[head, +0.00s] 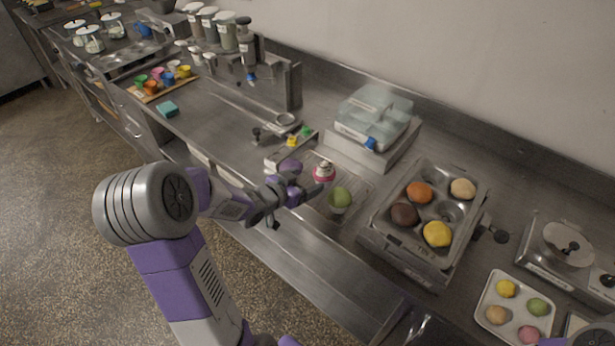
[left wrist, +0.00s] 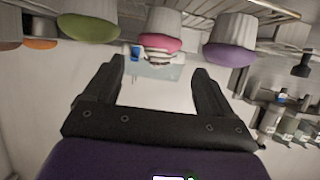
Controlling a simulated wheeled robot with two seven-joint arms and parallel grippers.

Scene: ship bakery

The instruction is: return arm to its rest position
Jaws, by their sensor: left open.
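My left arm comes in from the lower left in the head view. Its gripper (head: 290,194) is open and empty, over the front edge of the counter, close to a cooling rack (head: 364,184). In the left wrist view the open jaws (left wrist: 158,68) have nothing between them. On the rack are a purple-topped cupcake (head: 290,166), a pink-and-white one (head: 324,172) and a green-topped one (head: 341,198). They appear upside down along the top of the left wrist view. My right gripper is not visible.
A muffin tin (head: 448,181) holding coloured dough balls stands right of the rack. A lidded clear box (head: 374,116) is behind. A small white tray (head: 483,312) of dough balls is at lower right. Jars and coloured cups stand far left. Open floor (head: 50,240) lies left of the counter.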

